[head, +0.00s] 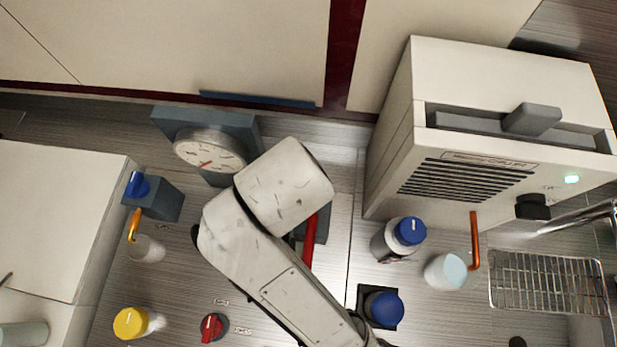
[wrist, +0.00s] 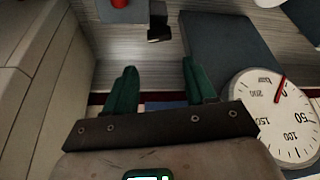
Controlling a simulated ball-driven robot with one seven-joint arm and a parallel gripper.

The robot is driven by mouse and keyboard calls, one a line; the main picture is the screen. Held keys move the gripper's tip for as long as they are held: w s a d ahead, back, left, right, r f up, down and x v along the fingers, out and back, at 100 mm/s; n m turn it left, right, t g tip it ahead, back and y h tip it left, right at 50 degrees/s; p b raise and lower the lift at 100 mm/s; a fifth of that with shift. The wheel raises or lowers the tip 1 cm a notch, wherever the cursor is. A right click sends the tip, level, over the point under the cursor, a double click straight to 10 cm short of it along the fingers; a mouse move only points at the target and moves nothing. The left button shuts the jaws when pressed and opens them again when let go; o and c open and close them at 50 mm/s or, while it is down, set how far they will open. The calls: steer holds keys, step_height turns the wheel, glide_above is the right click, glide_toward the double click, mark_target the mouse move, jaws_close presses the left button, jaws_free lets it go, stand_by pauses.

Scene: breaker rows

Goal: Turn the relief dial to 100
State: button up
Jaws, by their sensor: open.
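A round white dial (head: 210,150) with a red pointer is mounted on a blue-grey block at the back, left of my arm. In the wrist view the dial (wrist: 280,118) is at the right edge, numbered 0, 50, 100, 150 and 200, with its red pointer close to the 0. I see no name on it. My gripper (wrist: 158,85) shows two green fingers, apart and empty, to the left of the dial and not touching it. In the head view my arm hides the gripper.
A red knob (head: 212,327) with small labels is at the front left, near a yellow-capped bottle (head: 135,322). A white machine (head: 490,130) stands at the right, with a blue-capped bottle (head: 405,235) and wire rack (head: 545,283) before it. A red bar (head: 311,238) shows beside my arm.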

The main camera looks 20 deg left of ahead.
steer(key=x, duration=1)
steer(key=shift+f+p, duration=0.15)
steer(key=shift+p, duration=0.25)
steer(key=shift+c, duration=0.4)
steer(key=c, duration=0.7)
steer(key=shift+n, duration=0.4)
steer(key=n+y, duration=0.1)
steer(key=n, duration=0.1)
steer(key=shift+w+n+g, duration=0.1)
steer(key=shift+n+g, duration=0.3)
steer(key=n, duration=0.2)
steer(key=n+g+y, duration=0.1)
steer(key=n, duration=0.1)
steer(key=shift+n+g, duration=0.3)
steer(key=n+g, duration=0.2)
steer(key=n, duration=0.4)
steer(key=shift+n, duration=0.3)
steer(key=shift+g, duration=0.3)
